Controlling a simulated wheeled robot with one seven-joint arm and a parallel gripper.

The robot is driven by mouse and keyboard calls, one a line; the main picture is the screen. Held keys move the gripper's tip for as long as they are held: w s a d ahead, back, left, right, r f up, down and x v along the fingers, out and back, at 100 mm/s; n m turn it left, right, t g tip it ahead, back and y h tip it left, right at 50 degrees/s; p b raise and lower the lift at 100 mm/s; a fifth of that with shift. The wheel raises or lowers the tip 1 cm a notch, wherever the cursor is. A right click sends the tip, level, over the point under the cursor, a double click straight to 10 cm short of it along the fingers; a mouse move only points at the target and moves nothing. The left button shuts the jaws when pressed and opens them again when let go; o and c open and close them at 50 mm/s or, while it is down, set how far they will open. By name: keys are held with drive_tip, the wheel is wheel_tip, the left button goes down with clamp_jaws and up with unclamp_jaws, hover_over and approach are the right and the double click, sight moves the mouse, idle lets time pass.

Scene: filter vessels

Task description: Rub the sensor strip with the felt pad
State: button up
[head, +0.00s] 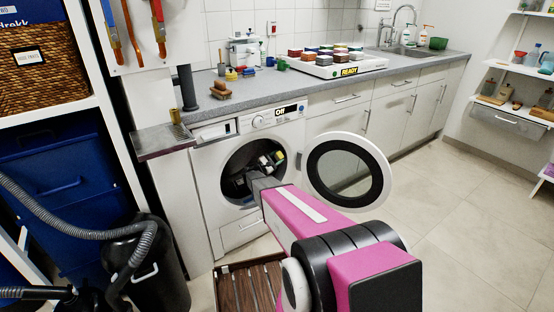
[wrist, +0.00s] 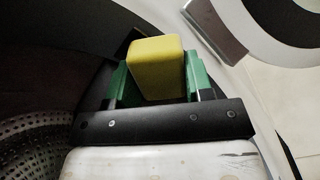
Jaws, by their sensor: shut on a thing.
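My gripper (wrist: 157,80) is shut on a yellow block (wrist: 155,62), which I take to be the felt pad. Its green fingers press on both sides of the block. In the head view my gripper (head: 268,162) reaches into the round opening of the washing machine (head: 222,212), and the yellow block (head: 278,155) shows there small. The sensor strip is not clearly identifiable. A grey metal piece (wrist: 214,28) lies beyond the block to the upper right in the wrist view, apart from it; I cannot tell whether it is the strip.
The machine's round door (head: 378,168) stands open to the right of my arm. The perforated drum (wrist: 35,140) is at lower left in the wrist view. A counter (head: 240,92) with coloured blocks on a white tray (head: 318,70) is above. The floor at right is clear.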

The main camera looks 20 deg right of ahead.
drive_tip(key=shift+x, duration=1)
idle(0.3)
drive_tip(key=w, duration=0.2)
drive_tip(key=w+a, duration=0.1)
drive_tip(key=shift+w+a, duration=0.1)
drive_tip(key=shift+w, duration=0.3)
drive_tip(key=shift+s+d, duration=0.3)
drive_tip(key=shift+s, duration=0.35)
drive_tip(key=shift+s+d, duration=0.25)
drive_tip(key=shift+s, duration=0.4)
drive_tip(key=shift+s+d, duration=0.3)
drive_tip(key=shift+s, duration=0.35)
drive_tip(key=shift+c, duration=0.2)
drive_tip(key=shift+f, duration=0.35)
drive_tip(key=w, duration=0.1)
drive_tip(key=w+a, duration=0.1)
drive_tip(key=w, duration=0.2)
drive_tip(key=shift+a+f, duration=0.1)
drive_tip(key=shift+a, duration=0.2)
